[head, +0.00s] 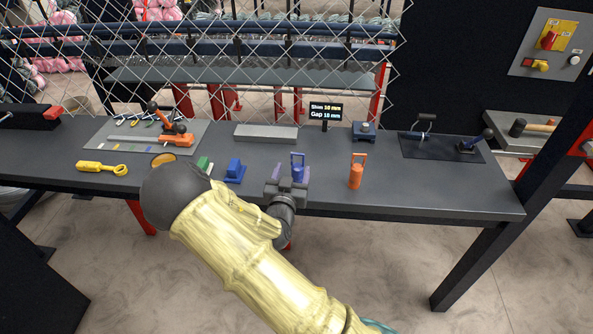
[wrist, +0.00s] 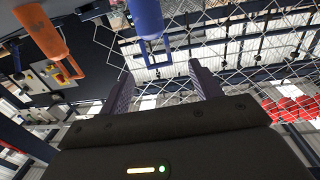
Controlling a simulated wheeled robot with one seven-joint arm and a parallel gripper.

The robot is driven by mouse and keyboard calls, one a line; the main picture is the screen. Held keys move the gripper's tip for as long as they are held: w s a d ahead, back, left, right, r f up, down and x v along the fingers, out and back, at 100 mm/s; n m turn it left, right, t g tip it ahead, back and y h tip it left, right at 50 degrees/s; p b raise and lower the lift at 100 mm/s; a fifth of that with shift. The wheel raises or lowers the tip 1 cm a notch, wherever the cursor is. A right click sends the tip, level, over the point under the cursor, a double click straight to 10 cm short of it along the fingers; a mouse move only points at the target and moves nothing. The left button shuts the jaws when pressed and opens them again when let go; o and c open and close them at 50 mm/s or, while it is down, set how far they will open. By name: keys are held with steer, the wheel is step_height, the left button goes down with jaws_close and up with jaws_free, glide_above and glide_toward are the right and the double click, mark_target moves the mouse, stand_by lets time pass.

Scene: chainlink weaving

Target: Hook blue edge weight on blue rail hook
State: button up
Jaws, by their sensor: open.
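The blue edge weight (head: 297,169) stands upright on the dark bench, its loop handle on top. In the head view my gripper (head: 287,184) is just in front of it and partly hides its lower part. In the wrist view the blue weight (wrist: 147,18) is beyond my open, empty fingers (wrist: 163,78), with its handle nearest them. A gap shows between fingers and weight. Dark blue rails (head: 240,48) run across behind the chainlink mesh. I cannot make out a blue rail hook.
An orange weight (head: 356,171) stands to the right of the blue one. A grey bar (head: 266,133) and a small display (head: 325,111) stand behind. The bench's right front is clear.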

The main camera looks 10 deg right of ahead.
mark_target(296, 168)
steer(key=shift+d, duration=0.15)
steer(key=p+x, duration=0.2)
steer(key=x, duration=0.3)
steer(key=shift+w+d, duration=0.1)
stand_by(0.6)
steer(key=shift+f, duration=0.1)
steer(key=c, duration=1.3)
jaws_close()
